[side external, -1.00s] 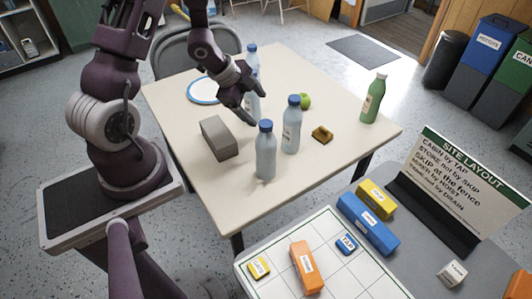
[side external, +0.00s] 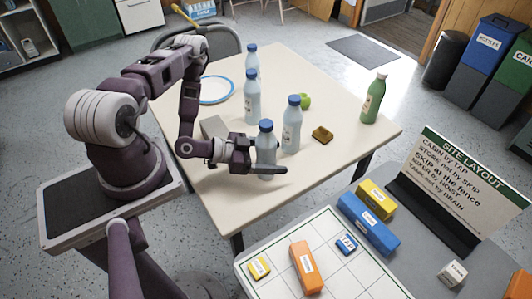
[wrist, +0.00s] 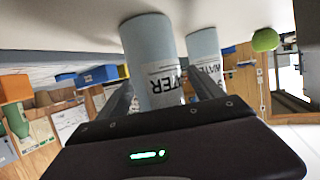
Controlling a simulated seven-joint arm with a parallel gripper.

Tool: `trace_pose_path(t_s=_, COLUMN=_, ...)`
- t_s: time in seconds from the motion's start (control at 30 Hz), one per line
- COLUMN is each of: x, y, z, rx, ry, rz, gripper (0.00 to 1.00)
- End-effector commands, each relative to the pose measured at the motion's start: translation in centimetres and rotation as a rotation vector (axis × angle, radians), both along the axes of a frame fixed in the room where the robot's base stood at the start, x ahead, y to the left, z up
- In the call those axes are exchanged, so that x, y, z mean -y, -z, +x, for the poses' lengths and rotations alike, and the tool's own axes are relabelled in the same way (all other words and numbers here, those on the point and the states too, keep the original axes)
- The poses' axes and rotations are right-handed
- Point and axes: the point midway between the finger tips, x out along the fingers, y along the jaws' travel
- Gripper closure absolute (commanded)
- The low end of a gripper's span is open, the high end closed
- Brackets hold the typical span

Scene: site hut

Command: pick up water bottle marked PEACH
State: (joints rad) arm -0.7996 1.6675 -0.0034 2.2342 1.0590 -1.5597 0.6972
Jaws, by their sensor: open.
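Several pale blue water bottles with blue caps stand upright on the table. The nearest bottle (side external: 266,142) is between the fingers of my gripper (side external: 268,158), which is open and low around it. In the wrist view this bottle (wrist: 152,50) stands between the two fingers (wrist: 160,92), and its label reads WATER; no flavour word is legible. A second bottle (side external: 291,127) stands just right of it, also labelled WATER in the wrist view (wrist: 206,58). A third (side external: 252,103) and a fourth (side external: 251,62) stand farther back. I cannot tell which is marked PEACH.
A grey block (side external: 213,128), partly hidden by my arm, lies left of the bottles. A blue-rimmed plate (side external: 215,90), green apple (side external: 304,101), brown object (side external: 322,133) and green bottle (side external: 373,99) are on the table. The table's right front is clear.

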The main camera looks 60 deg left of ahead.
Motion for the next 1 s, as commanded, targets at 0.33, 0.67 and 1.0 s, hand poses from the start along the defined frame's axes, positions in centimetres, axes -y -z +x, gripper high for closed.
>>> trace_pose_path(t_s=0.33, x=0.29, y=0.25, z=0.72, rx=0.0, ry=0.0, rz=-0.001, gripper=0.35)
trace_pose_path(t_s=0.67, x=0.27, y=0.24, z=0.69, rx=0.0, ry=0.0, rz=-0.001, gripper=1.0)
trace_pose_path(t_s=1.0, x=0.24, y=-0.44, z=0.75, rx=0.002, ry=0.0, rz=-0.001, gripper=1.0)
